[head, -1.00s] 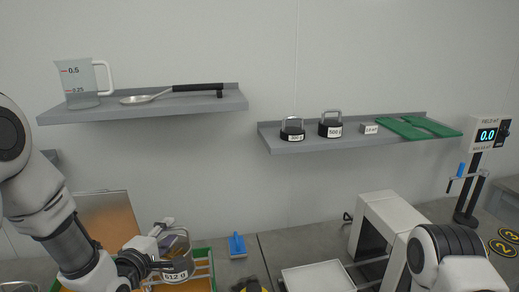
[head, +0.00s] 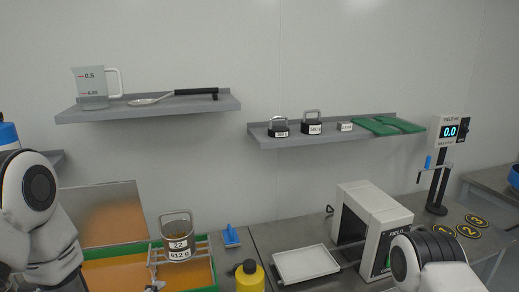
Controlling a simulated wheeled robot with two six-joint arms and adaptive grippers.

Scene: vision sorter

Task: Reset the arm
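My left arm (head: 45,215) is folded at the left edge in the head view, and its gripper is out of frame. My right arm (head: 435,262) shows at the bottom right; its gripper is also out of view. A metal bucket (head: 178,245) with a wire handle and a label reading 612 g stands upright at the back of the green-rimmed orange tray (head: 120,270). No gripper is near the bucket.
A yellow bottle (head: 250,278), white tray (head: 305,263) and white tunnel-like machine (head: 375,215) are on the counter. A blue-handled tool (head: 231,237) lies behind. Shelves above hold a jug (head: 97,88), ladle (head: 175,94), weights (head: 312,124) and green cloth (head: 390,126). A display stand (head: 448,135) is right.

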